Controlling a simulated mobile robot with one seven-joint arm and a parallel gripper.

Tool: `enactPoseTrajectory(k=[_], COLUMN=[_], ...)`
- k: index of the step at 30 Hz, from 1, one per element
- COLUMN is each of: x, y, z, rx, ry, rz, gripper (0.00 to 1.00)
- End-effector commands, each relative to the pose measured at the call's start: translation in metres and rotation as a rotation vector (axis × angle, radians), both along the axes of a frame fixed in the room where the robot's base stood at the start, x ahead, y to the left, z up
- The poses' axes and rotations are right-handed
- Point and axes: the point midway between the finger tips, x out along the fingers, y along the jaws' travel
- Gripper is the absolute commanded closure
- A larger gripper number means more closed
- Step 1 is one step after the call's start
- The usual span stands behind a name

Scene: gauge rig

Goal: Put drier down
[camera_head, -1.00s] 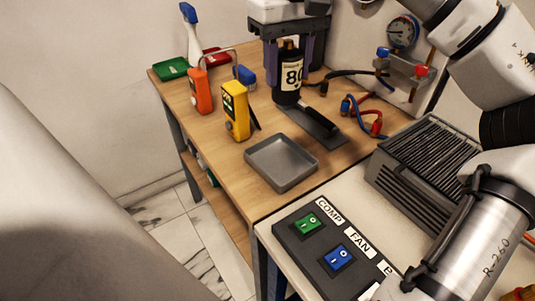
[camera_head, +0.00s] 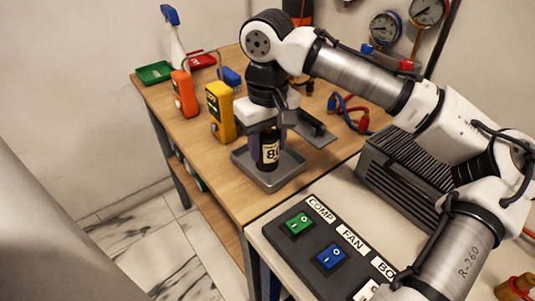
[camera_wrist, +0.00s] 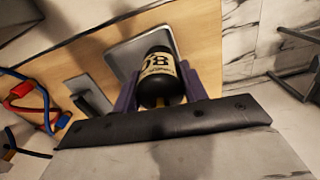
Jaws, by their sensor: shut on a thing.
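The drier is a black cylinder with a cream label (camera_head: 269,152). It stands upright at the grey square tray (camera_head: 240,157) on the wooden bench, over the tray's inside; I cannot tell whether its base touches the tray floor. My gripper (camera_head: 268,135) points down and is shut on the drier's upper part. In the wrist view the drier (camera_wrist: 158,75) sits between the two purple fingers of my gripper (camera_wrist: 160,92), and part of the tray (camera_wrist: 125,50) shows beyond it.
A yellow meter (camera_head: 220,112) and an orange meter (camera_head: 184,93) stand left of the tray. A black plate-shaped stand (camera_head: 318,133) lies right behind it. Red and blue hoses (camera_head: 350,112) lie further right. A switch panel (camera_head: 322,245) is in front.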

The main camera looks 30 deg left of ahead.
Motion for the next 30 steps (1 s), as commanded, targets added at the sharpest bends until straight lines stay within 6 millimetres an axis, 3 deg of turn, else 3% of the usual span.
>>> enactPoseTrajectory(k=[6, 17, 18, 22, 23, 30], x=[0.0, 0.0, 0.0, 0.0, 0.0, 0.0], y=[0.0, 0.0, 0.0, 0.0, 0.0, 0.0], z=[-0.032, -0.036, -0.037, -0.037, -0.037, -0.036], rx=[-0.001, 0.001, 0.001, 0.0, 0.0, 0.0], ry=[0.001, 0.003, 0.002, 0.001, 0.001, 0.001], rz=[0.0, 0.001, 0.001, 0.0, 0.0, 0.0], gripper=[0.87, 0.87, 0.56, 0.39, 0.35, 0.35])
